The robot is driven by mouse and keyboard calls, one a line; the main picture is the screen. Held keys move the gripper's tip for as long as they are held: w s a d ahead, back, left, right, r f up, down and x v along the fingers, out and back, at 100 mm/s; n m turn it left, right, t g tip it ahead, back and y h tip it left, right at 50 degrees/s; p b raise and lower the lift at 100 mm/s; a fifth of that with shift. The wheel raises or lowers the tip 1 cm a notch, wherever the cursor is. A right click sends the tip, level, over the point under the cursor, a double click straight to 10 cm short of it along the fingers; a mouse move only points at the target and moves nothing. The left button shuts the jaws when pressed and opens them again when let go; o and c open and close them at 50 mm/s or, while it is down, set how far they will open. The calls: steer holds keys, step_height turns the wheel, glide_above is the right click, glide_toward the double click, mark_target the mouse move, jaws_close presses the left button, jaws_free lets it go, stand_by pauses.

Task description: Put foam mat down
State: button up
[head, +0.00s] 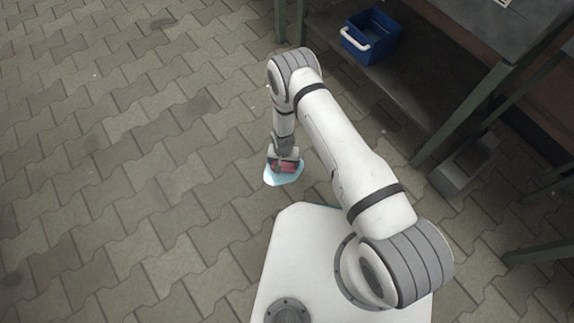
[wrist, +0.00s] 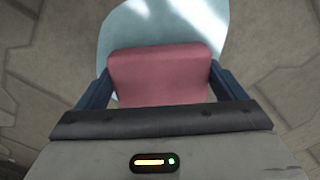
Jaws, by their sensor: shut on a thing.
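My gripper (head: 285,164) points down, low over the paving, just beyond the front of my white base. It is shut on a pink-red padded piece, which I take for the foam mat (wrist: 158,74). In the wrist view this piece spans the gap between the two dark blue fingers. A pale blue rounded sheet or patch (wrist: 122,32) shows beyond and under it; it also shows around the gripper in the head view (head: 271,179). I cannot tell whether the pale blue part is joined to the pink piece or lies on the ground.
Grey paving (head: 120,150) is open and clear to the left. A workbench (head: 535,30) with green legs stands at the right. A blue crate (head: 372,38) with a white handle sits on its lower shelf. A grey box (head: 465,165) is on the floor beside the bench.

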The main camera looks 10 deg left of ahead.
steer(key=shift+f, duration=0.4)
steer(key=shift+f, duration=0.25)
steer(key=o, duration=0.7)
steer(key=shift+r, duration=0.1)
step_height(320, 180, up, 12)
steer(key=p, duration=0.4)
steer(key=shift+r+p, duration=0.2)
steer(key=shift+p, duration=0.15)
